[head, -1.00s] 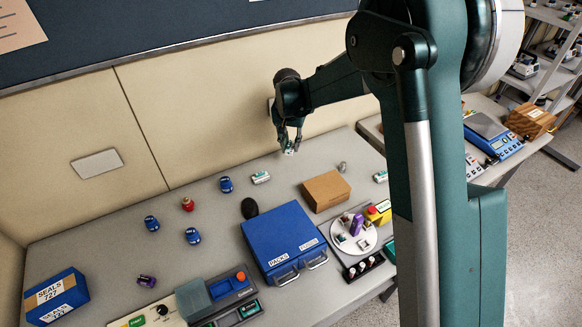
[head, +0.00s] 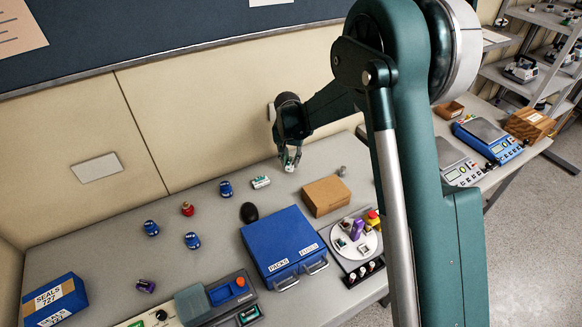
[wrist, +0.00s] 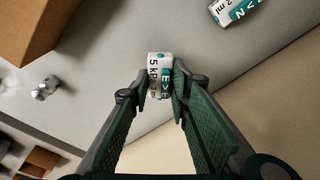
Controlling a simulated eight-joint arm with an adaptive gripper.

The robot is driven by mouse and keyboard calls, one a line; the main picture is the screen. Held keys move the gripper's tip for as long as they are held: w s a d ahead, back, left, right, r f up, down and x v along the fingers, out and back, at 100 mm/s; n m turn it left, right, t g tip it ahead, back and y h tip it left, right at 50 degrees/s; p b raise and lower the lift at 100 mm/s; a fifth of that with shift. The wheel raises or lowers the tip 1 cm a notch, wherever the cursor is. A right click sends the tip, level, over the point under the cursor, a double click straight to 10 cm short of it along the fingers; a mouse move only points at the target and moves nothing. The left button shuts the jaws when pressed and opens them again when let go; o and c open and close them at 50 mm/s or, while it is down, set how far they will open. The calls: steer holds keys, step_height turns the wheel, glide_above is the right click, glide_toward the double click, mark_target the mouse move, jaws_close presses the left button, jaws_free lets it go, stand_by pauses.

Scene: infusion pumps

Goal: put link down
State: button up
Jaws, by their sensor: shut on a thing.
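My gripper (head: 291,157) is shut on the link (wrist: 160,72), a small white piece with green markings and black lettering. The link also shows at the fingertips in the head view (head: 290,168), near the back of the grey table (head: 110,240). In the wrist view its outer end sticks out between the fingertips (wrist: 151,92). The fingers hide its sides. I cannot tell whether it touches the table.
A similar white and green piece (head: 261,182) lies to the left. A small silver part (head: 343,171) and a brown box (head: 325,195) are to the right. A blue case (head: 284,236) stands in front. Bare tabletop surrounds the gripper.

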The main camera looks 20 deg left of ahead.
mark_target(291, 163)
steer(key=shift+f, duration=1.7)
steer(key=shift+f, duration=0.2)
steer(key=o, duration=0.9)
steer(key=shift+r, duration=0.2)
steer(key=r, duration=0.4)
steer(key=s+r, duration=0.1)
steer(key=r, duration=0.7)
steer(key=shift+s, duration=0.4)
